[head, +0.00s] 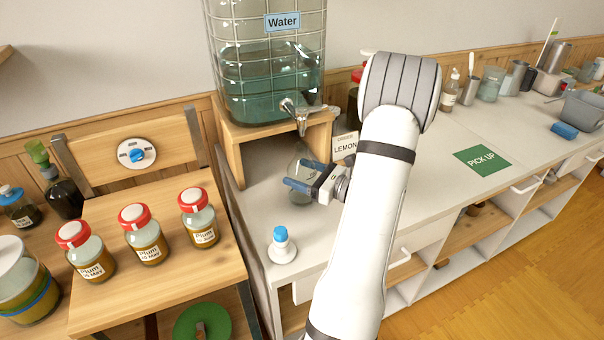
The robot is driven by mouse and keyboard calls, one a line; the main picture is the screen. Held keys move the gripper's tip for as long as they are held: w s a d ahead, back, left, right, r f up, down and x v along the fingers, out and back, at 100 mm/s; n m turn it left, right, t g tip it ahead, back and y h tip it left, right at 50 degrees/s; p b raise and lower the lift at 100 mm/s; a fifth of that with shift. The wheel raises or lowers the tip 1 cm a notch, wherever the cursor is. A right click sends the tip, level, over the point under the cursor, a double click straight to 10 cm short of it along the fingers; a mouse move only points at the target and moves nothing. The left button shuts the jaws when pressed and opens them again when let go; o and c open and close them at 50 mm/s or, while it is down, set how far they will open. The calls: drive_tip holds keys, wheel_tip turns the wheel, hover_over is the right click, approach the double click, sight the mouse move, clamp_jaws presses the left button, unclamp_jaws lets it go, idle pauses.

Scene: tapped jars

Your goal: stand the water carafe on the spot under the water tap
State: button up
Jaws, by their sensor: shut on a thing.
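The water tap (297,115) is a metal spigot on the front of a large caged glass jar with a "Water" label (282,22). The jar holds blue-green water and stands on a wooden stand (236,150). The water carafe (299,171) is clear glass and upright, in front of the stand's opening and below the tap. My gripper (300,188) reaches in from the right and is shut on the carafe. Its blue-grey finger covers part of the glass. The spot under the tap is hidden, and I cannot tell whether the carafe's base touches the counter.
A white holder with a blue top (282,245) stands at the counter's front left. A "LEMON" card (345,145) is right of the stand. A green "PICK UP" mat (482,160) lies bare on the right. Several red-lidded plum jars (143,235) stand on the left shelf.

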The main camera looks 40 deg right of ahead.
drive_tip(key=shift+f+b, duration=0.4)
drive_tip(key=shift+f, duration=0.1)
idle(0.5)
drive_tip(key=o, duration=1.4)
drive_tip(key=shift+s, duration=0.1)
drive_tip(key=shift+v, duration=3.9)
drive_tip(key=v, duration=0.8)
drive_tip(key=shift+b, duration=0.35)
